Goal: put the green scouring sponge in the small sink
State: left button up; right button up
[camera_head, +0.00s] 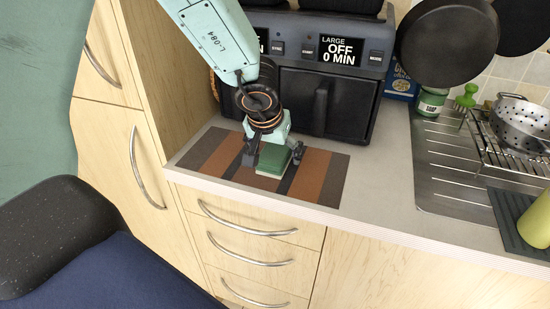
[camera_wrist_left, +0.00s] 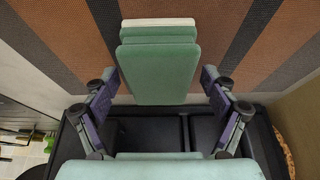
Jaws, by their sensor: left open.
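The green scouring sponge (camera_head: 275,157) lies on the striped mat (camera_head: 325,175) on the counter, in front of the black appliance. It has a green top and a pale bottom edge. In the left wrist view the sponge (camera_wrist_left: 158,65) shows as layered green with a white edge. My left gripper (camera_head: 273,154) is open above the sponge; in the wrist view its fingers (camera_wrist_left: 160,82) stand on either side of it, with visible gaps. A steel drainboard (camera_head: 440,180) is at the right; I cannot make out the small sink's bowl. My right gripper is not in view.
The black air fryer (camera_head: 325,100) stands close behind my gripper. A wooden side panel (camera_head: 165,75) is at the left. Hanging pans (camera_head: 447,45), a soap jar (camera_head: 431,101), a colander (camera_head: 520,122) and a green cup (camera_head: 537,222) are at the right. Counter between mat and drainboard is clear.

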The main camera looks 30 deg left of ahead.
aim_at(275, 150)
pick_arm(q)
jog(key=shift+w+f, duration=0.1)
jog(key=shift+f, duration=0.15)
dwell(0.4)
jog(key=shift+c, duration=0.4)
jog(key=c, duration=0.9)
jog(key=shift+c, duration=0.7)
jog(key=shift+r, duration=0.15)
notch_tip(275, 150, up, 10)
jog(key=p, duration=0.8)
jog(key=shift+r+p, duration=0.1)
jog(key=shift+p, duration=0.25)
